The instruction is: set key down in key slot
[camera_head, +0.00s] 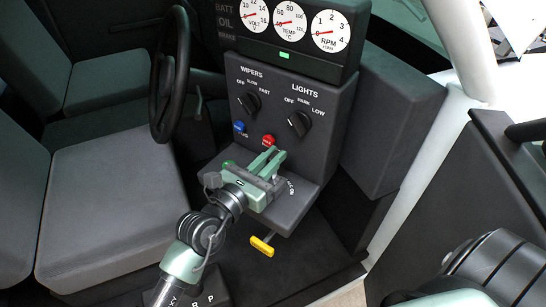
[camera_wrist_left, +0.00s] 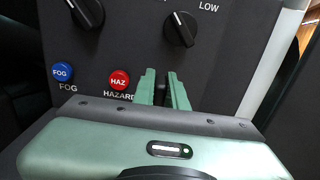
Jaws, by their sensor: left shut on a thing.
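My left gripper (camera_head: 268,160) reaches over the ledge of the dashboard console (camera_head: 294,222), below the red hazard button. In the left wrist view its two green fingers (camera_wrist_left: 165,90) stand close together with a narrow dark gap between them. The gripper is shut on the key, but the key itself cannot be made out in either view. The key slot is hidden behind the gripper; part of a white "ON" marking shows on the ledge just right of the gripper. My right gripper is not in view.
The red hazard button (camera_head: 268,141) and blue fog button (camera_head: 239,127) sit close to the fingers, below the wiper knob (camera_head: 249,103) and light knob (camera_head: 299,123). The steering wheel (camera_head: 171,75) stands to the left. A yellow handle (camera_head: 262,246) hangs below the ledge.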

